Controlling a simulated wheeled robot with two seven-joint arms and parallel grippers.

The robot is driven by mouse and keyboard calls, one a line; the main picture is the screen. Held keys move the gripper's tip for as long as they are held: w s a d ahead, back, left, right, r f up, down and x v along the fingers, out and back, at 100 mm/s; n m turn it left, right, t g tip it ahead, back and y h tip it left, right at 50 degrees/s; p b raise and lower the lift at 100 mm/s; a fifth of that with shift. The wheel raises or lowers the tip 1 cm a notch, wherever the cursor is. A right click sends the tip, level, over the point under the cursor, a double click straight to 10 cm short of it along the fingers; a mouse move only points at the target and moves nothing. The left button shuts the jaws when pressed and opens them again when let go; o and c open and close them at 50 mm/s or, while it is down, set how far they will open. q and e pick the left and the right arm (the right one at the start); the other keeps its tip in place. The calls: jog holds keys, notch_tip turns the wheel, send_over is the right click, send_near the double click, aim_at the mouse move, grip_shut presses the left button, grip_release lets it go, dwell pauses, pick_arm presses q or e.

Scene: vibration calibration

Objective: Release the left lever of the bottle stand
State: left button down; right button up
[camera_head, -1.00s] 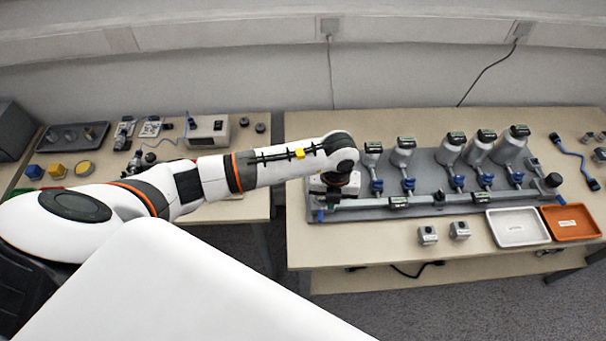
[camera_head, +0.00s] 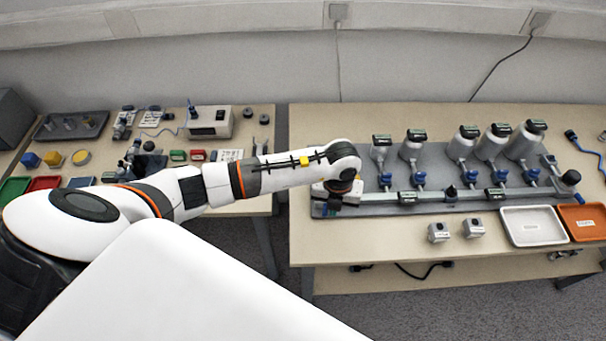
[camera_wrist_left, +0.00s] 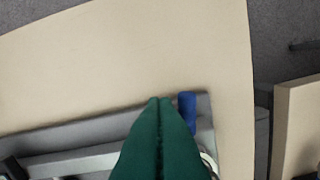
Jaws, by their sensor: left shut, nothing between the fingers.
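The bottle stand (camera_head: 455,207) is a grey base with a rail along its front, on the right-hand table. Several grey bottles (camera_head: 412,150) with dark caps and blue fittings stand along it. My left gripper (camera_head: 335,203) is over the stand's left end and partly hides it. In the left wrist view its green fingers (camera_wrist_left: 158,104) are pressed together, with nothing between them. A blue lever (camera_wrist_left: 187,110) stands at the stand's corner, just right of the fingertips. I cannot tell whether they touch it. My right gripper is not in view.
Two small grey blocks (camera_head: 438,232) lie in front of the stand. A white tray (camera_head: 533,241) and an orange tray (camera_head: 584,236) are at the table's front right. A second table (camera_head: 228,203) with parts stands to the left, across a gap. The table front is mostly clear.

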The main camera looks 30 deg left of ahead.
pick_arm(q)
jog(key=a+m, duration=0.1)
jog(key=m, duration=0.1)
jog(key=s+a+m, duration=0.1)
jog(key=m, duration=0.1)
jog(key=shift+s+a+b, duration=0.15)
jog(key=shift+s+b, duration=0.05)
jog(key=shift+b, duration=0.15)
jog(key=a+m, duration=0.1)
jog(key=m, duration=0.2)
jog(key=shift+s+a+b, duration=0.15)
jog(key=shift+a+b, duration=0.15)
jog(key=shift+a, duration=0.05)
jog(key=a+m+b, duration=0.1)
jog(key=m, duration=0.1)
jog(key=a+m+b, duration=0.1)
jog(key=m+b, duration=0.1)
jog(key=shift+w+a+f+m, duration=0.1)
jog(key=shift+w+a+m, duration=0.1)
jog(key=shift+a+m, duration=0.2)
jog(key=a+m+b, duration=0.1)
jog(key=w+a+m+b, duration=0.1)
jog(key=m+b, duration=0.1)
jog(key=shift+m, duration=0.3)
notch_tip(320, 180, up, 7)
jog(key=p, duration=0.4)
jog(key=shift+r+p, duration=0.2)
jog(key=shift+p, duration=0.1)
jog(key=shift+d, duration=0.1)
